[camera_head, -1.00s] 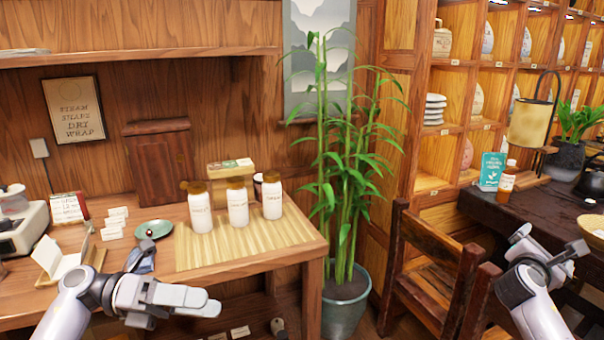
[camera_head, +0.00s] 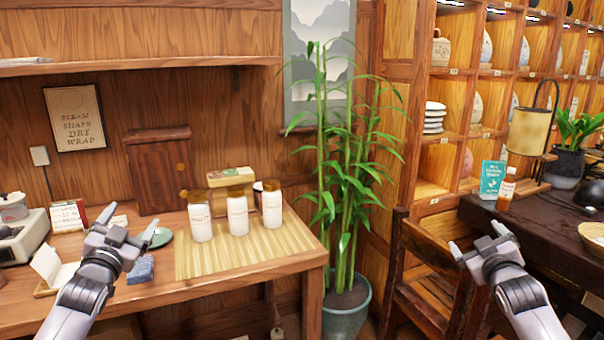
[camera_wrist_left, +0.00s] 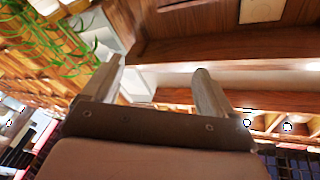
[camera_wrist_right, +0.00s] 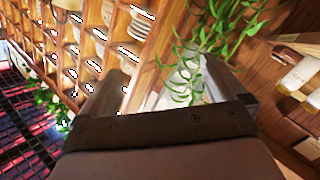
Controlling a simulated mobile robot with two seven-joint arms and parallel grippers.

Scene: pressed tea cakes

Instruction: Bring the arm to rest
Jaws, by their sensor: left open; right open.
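My left gripper (camera_head: 118,234) is raised in front of the left part of the wooden table in the head view. Its two fingers are apart and nothing is between them; the left wrist view also shows the open fingers (camera_wrist_left: 158,85). My right gripper (camera_head: 483,245) is raised at the lower right, in front of a wooden chair and the dark table. Its fingers are also apart and empty, and they show in the right wrist view (camera_wrist_right: 170,92). Neither gripper is seen touching anything.
Several white jars with brown lids, one of them here (camera_head: 238,213), stand on a bamboo mat (camera_head: 280,248). A blue-grey folded cloth (camera_head: 141,269) lies near my left gripper. A potted bamboo (camera_head: 345,312) and a wooden chair (camera_head: 432,245) stand between the tables.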

